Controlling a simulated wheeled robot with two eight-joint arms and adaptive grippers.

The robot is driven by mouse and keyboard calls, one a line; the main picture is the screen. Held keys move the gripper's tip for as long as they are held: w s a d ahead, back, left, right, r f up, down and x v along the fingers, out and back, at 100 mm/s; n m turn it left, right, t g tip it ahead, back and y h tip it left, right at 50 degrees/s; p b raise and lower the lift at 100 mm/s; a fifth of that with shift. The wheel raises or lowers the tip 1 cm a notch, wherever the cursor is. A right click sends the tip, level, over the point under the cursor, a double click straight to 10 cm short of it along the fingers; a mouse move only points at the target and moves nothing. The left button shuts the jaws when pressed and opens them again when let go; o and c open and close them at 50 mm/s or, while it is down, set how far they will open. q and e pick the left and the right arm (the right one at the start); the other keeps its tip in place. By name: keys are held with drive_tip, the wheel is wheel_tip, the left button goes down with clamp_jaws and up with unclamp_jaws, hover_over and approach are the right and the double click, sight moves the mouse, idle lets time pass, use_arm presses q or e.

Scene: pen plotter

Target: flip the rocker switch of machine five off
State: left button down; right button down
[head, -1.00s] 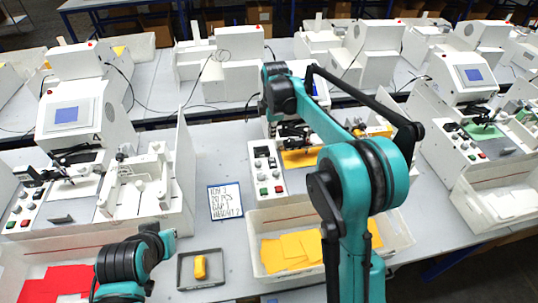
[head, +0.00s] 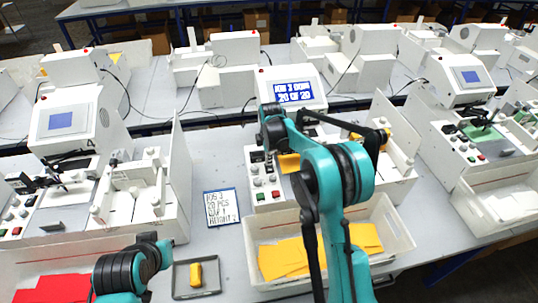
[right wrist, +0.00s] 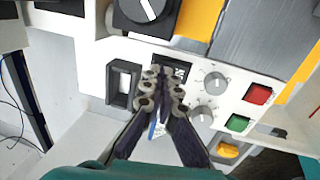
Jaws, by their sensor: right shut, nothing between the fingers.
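The middle machine (head: 290,65) has a lit screen that reads roughly "JOB 3 DONE, 20 OF 20". Its control panel (head: 262,178) is partly behind my right arm. In the right wrist view, my right gripper (right wrist: 163,80) is shut and empty, its fingertips at a small black rocker switch (right wrist: 177,66). The fingertips partly cover this switch, so I cannot tell its position or whether they touch it. A second black-framed switch (right wrist: 122,83) with a pale face sits to the left. My left gripper is not in view.
A large black dial (right wrist: 146,14), grey knobs (right wrist: 215,82), a red button (right wrist: 257,94) and a green button (right wrist: 238,123) surround the gripper. In the head view, a bin of yellow sheets (head: 398,243), a note card (head: 222,207) and a small tray (head: 176,290) are in front.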

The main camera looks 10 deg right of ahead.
drive_tip(key=shift+f, duration=0.25)
drive_tip(key=shift+w+f+b, duration=0.2)
drive_tip(key=shift+f+b, duration=0.15)
drive_tip(key=shift+b, duration=0.05)
drive_tip(key=shift+r, duration=0.15)
drive_tip(key=shift+s, duration=0.2)
drive_tip(key=shift+s, duration=0.65)
drive_tip(key=shift+r, duration=0.1)
